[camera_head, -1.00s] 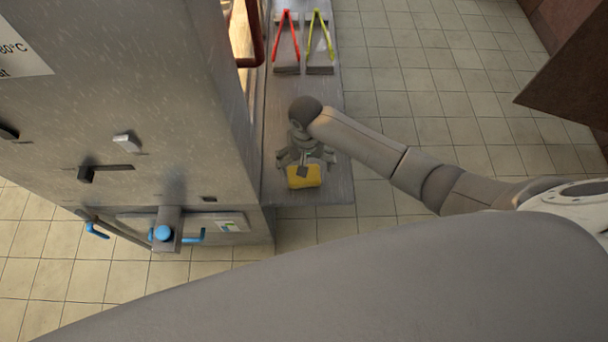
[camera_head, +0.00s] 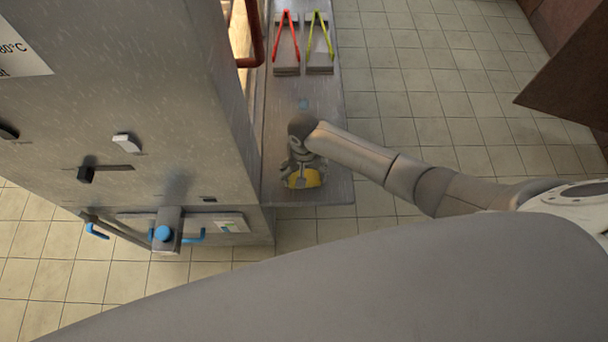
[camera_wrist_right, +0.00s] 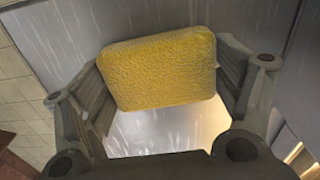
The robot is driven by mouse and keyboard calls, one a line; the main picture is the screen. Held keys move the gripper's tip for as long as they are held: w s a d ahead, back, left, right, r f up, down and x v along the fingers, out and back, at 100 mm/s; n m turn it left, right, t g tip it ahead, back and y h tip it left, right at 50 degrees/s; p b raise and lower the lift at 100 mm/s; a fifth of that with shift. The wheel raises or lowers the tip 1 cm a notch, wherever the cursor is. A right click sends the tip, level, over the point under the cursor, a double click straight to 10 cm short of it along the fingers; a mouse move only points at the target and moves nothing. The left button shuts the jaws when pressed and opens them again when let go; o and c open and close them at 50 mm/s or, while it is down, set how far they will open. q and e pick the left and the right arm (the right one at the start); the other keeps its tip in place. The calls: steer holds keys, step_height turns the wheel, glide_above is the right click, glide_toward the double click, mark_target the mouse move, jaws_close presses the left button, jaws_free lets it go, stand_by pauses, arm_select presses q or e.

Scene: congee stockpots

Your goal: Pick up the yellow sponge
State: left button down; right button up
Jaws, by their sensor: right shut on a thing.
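The yellow sponge (camera_head: 314,179) is at the near end of the narrow metal counter in the head view, partly covered by my right gripper (camera_head: 303,173). In the right wrist view the sponge (camera_wrist_right: 158,68) fills the gap between the two fingers of my right gripper (camera_wrist_right: 164,75), slightly tilted, with a finger against each short side. The gripper is shut on it. I cannot tell whether the sponge touches the counter or is just above it. My left gripper is not in view.
Red tongs (camera_head: 286,38) and green tongs (camera_head: 319,36) lie on metal blocks at the counter's far end. A tall steel appliance (camera_head: 130,70) with levers stands left. Tiled floor is open right of the counter.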

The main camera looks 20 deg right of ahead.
steer(key=shift+r, duration=0.15)
steer(key=shift+r, duration=0.25)
step_height(320, 180, up, 2)
steer(key=shift+r, duration=0.15)
steer(key=s+a+r+p, duration=0.1)
steer(key=s+a+r, duration=0.1)
steer(key=s+r, duration=0.8)
steer(key=s, duration=0.3)
steer(key=shift+s, duration=0.4)
